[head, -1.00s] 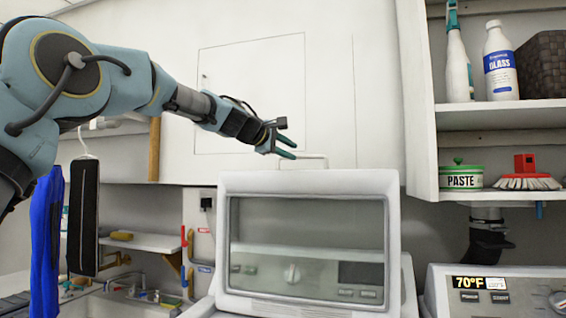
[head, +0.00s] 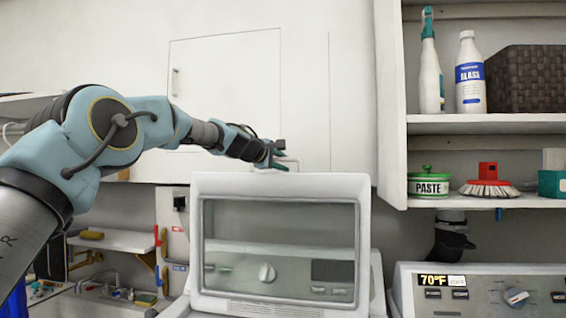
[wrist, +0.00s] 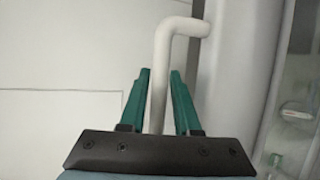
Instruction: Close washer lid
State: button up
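The washer lid (head: 371,215) stands raised and roughly upright, a pale frame around a dark window. A thin, bent white handle (head: 289,160) sticks out at its top edge and also shows in the wrist view (wrist: 180,27). My gripper (head: 277,156) is at this handle, just above the lid's top edge. In the wrist view my gripper (wrist: 160,75) has its two green fingers on either side of the handle, with narrow gaps, so it looks open around it. Whether a finger touches the handle, I cannot tell.
A second machine (head: 455,296) with a 70°F display stands at the right. Above it, a shelf (head: 490,120) holds bottles and a dark basket (head: 530,78); a lower one holds a paste tin (head: 429,186) and a brush (head: 489,185). A cupboard (head: 225,90) is behind my arm.

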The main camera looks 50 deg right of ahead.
grip_shut()
dwell(1.3)
